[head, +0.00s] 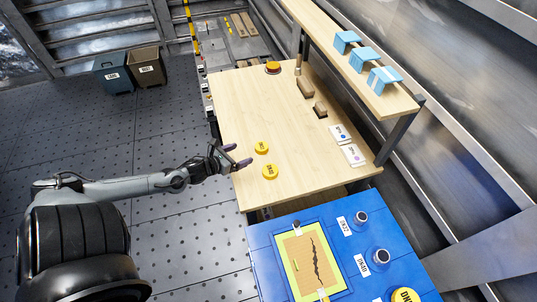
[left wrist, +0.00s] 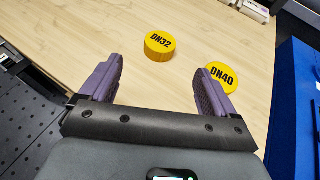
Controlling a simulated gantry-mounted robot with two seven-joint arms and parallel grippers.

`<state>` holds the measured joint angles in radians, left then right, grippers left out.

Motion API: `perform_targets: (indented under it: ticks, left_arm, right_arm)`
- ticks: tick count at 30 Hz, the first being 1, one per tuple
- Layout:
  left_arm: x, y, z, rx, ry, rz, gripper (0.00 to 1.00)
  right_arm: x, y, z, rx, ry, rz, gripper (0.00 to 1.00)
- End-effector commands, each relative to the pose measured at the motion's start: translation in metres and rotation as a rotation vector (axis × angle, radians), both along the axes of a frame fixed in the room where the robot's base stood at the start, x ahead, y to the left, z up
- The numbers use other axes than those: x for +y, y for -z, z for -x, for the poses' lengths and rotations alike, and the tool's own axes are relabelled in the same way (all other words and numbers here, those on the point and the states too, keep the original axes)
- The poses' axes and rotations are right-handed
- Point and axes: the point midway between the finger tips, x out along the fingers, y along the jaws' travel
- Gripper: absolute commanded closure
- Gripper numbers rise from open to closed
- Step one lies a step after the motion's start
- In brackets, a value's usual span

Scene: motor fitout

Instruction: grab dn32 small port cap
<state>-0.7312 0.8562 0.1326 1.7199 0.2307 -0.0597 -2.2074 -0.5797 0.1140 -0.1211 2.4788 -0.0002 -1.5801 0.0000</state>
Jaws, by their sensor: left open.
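The yellow DN32 port cap (head: 262,147) lies flat on the wooden table (head: 300,130) near its left edge. In the left wrist view, this DN32 cap (left wrist: 160,47) sits just beyond the gap between my fingers, label up. My left gripper (head: 237,155) is open and empty at the table's left edge, its purple fingertips pointing towards the caps. In the left wrist view, the open left gripper (left wrist: 160,72) has nothing between its fingers. My right gripper is not in view.
The yellow DN40 cap (head: 270,171) lies close beside the DN32 cap, and in the left wrist view this DN40 cap (left wrist: 222,79) is partly behind the right finger. A blue table (head: 265,245) with ports stands in front. Blue boxes (head: 362,60) sit on a shelf.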

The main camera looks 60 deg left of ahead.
Motion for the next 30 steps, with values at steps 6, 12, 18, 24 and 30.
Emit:
perform_targets:
  ticks: [6,12,18,24,30]
  left_arm:
    - [0.003,0.012,-0.017,-0.002,-0.002,0.001,0.10]
    - [0.007,0.021,-0.038,-0.001,-0.002,0.002,0.10]
    - [0.009,0.026,-0.049,0.000,-0.002,0.002,0.10]
    - [0.010,0.029,-0.057,0.000,-0.002,0.002,0.10]
    - [0.013,0.038,-0.077,-0.002,-0.003,0.004,0.10]
  right_arm:
    - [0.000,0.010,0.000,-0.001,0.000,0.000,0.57]
    - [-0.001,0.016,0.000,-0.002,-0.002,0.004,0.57]
    - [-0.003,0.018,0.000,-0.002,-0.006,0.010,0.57]
    - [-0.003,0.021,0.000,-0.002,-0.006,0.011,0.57]
    - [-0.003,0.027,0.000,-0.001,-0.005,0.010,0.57]
